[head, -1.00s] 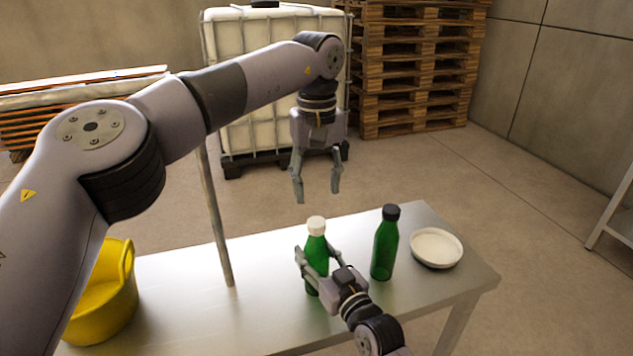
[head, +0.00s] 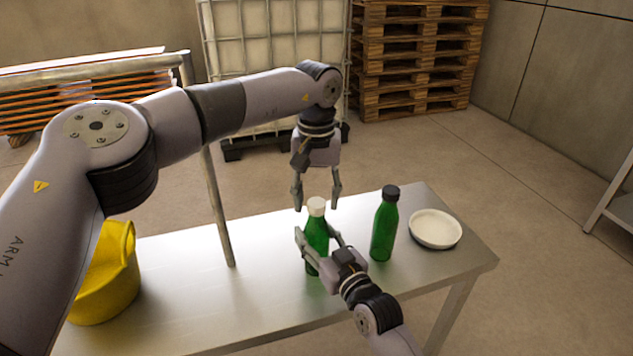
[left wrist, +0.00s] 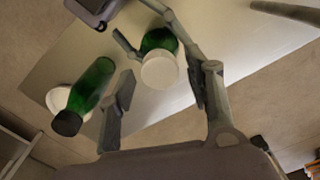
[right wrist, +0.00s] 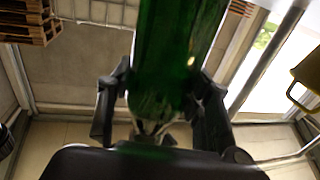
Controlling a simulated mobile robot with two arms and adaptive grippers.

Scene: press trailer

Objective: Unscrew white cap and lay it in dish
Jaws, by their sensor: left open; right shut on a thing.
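A green bottle (head: 317,236) with a white cap (head: 316,206) stands upright on the metal table. My right gripper (head: 320,245) is shut around its body; the green glass (right wrist: 170,60) fills the right wrist view between the fingers. My left gripper (head: 316,200) is open, pointing down at the height of the cap. In the left wrist view the white cap (left wrist: 160,71) lies between the spread left fingers (left wrist: 160,95), with no clear contact. A white dish (head: 435,229) sits on the right of the table and looks empty.
A second green bottle (head: 384,225) with a black cap stands between the held bottle and the dish. A yellow bucket (head: 105,275) is at the table's left. A metal post (head: 217,210) rises near the left arm. The table (head: 220,300) is clear in front.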

